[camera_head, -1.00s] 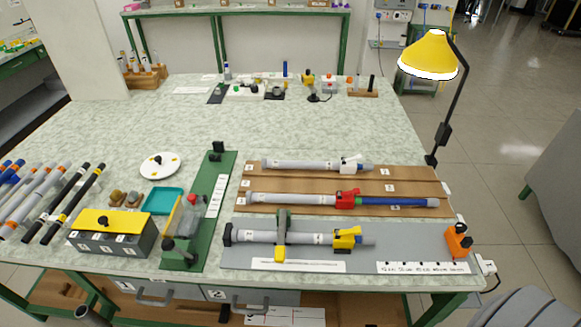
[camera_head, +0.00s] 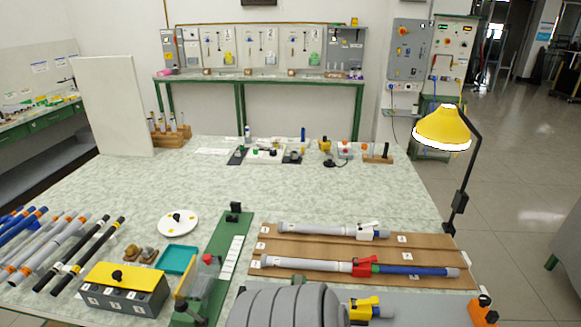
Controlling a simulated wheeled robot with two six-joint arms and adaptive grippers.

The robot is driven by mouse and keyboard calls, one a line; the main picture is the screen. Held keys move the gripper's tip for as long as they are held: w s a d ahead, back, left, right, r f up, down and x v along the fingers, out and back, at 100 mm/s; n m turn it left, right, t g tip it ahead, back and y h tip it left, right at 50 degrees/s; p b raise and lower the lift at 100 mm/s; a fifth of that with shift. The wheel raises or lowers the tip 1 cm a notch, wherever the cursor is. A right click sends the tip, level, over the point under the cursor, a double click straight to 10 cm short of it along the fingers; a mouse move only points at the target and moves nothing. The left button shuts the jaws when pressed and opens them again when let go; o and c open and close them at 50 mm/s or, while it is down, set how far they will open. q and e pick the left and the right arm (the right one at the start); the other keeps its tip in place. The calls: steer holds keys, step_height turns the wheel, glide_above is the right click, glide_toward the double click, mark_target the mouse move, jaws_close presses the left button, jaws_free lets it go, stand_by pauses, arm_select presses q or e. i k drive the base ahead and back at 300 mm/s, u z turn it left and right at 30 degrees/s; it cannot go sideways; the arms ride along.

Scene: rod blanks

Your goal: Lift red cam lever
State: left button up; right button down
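The red cam lever (camera_head: 365,266) sits on a rod in the middle row of the brown board. A grey tube (camera_head: 310,265) runs to its left and a blue tube (camera_head: 415,271) to its right. The lever looks low along the rod, but its exact angle is too small to tell. Neither gripper shows.
A white clamp (camera_head: 373,230) sits on the rear rod. An orange block (camera_head: 482,311) and a yellow lamp (camera_head: 442,124) stand at right. A green fixture (camera_head: 215,275) stands at left. The table behind is mostly clear.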

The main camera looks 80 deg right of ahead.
mark_target(372, 259)
steer(key=k, duration=1.55)
steer(key=z, duration=1.3)
